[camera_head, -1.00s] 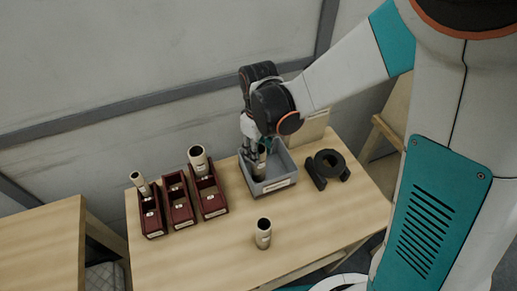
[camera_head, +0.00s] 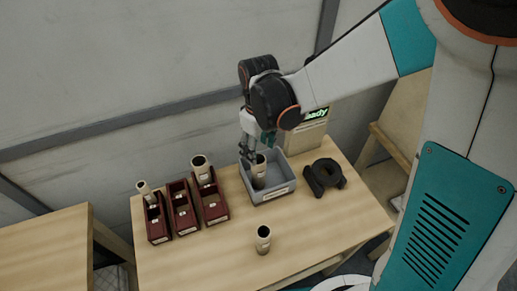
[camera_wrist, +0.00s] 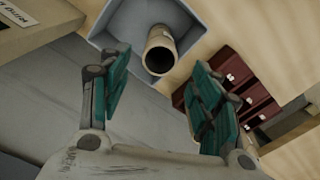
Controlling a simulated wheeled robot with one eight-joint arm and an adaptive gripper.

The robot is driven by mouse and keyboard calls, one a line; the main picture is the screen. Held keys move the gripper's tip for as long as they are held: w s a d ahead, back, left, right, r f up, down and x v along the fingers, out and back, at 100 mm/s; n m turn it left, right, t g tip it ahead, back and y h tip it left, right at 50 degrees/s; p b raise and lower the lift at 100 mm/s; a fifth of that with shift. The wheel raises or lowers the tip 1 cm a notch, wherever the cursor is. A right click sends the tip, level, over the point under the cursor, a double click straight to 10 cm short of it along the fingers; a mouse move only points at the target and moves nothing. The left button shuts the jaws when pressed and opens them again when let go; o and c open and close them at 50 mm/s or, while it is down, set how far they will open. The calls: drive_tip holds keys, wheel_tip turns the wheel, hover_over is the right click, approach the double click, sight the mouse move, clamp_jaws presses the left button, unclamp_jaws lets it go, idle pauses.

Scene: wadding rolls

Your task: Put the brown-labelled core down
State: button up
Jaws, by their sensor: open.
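A tan core (camera_head: 259,172) stands upright in the grey bin (camera_head: 284,187) on the table. It also shows in the wrist view (camera_wrist: 160,52), with its dark hollow end facing the camera. My gripper (camera_head: 249,155) is open and empty, just above and beside that core, apart from it. In the wrist view the teal fingers (camera_wrist: 158,100) are spread wide. Another core (camera_head: 263,239) stands upright on the bare table in front. Two more cores stand in the left (camera_head: 145,190) and right (camera_head: 202,168) dark red holders. The label colours are too small to tell.
Three dark red holders stand in a row left of the bin; the middle one (camera_head: 182,209) has no core. A black stand (camera_head: 325,177) is right of the bin, and a box with a lit green display (camera_head: 316,116) is behind. The table's front (camera_head: 205,262) is mostly clear.

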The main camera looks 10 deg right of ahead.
wheel_tip(320, 180, up, 6)
drive_tip(key=p, duration=0.3)
drive_tip(key=shift+r+p, duration=0.25)
drive_tip(key=shift+p, duration=0.1)
